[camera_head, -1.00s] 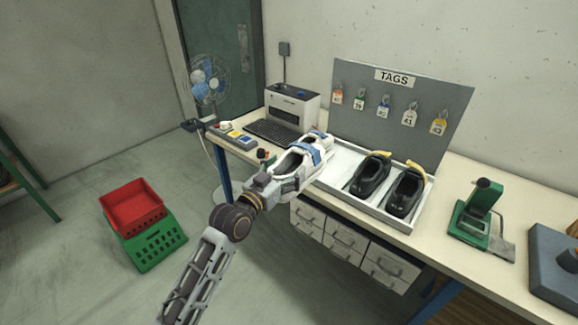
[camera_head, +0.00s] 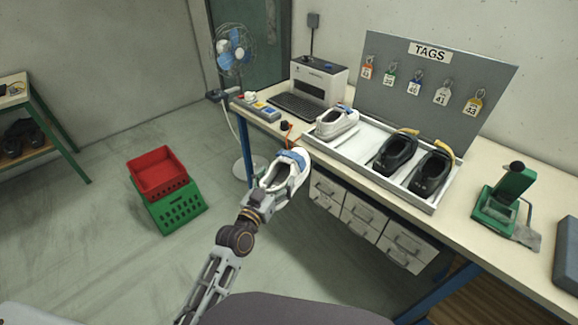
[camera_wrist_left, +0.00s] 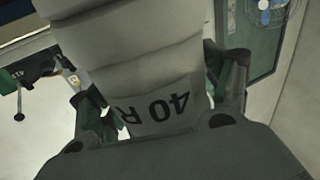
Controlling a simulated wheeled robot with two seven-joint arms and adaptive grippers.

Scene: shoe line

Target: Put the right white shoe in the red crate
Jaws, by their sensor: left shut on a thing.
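My left gripper (camera_head: 262,200) is shut on a white shoe (camera_head: 284,172) with a blue strap. It holds the shoe in the air in front of the bench, clear of the tray. In the left wrist view the white shoe (camera_wrist_left: 135,45) fills the middle between the fingers, and its heel reads "40 R". Another white shoe (camera_head: 336,121) stands in the left part of the tray on the bench. The red crate (camera_head: 159,173) sits tilted on top of a green crate on the floor at the left. My right gripper is not in view.
The green crate (camera_head: 180,210) is under the red one. The grey tray (camera_head: 372,170) also holds two black shoes (camera_head: 397,152). A fan (camera_head: 233,48) stands near the bench's left end. A shelf (camera_head: 38,130) is at the far left. The floor between is clear.

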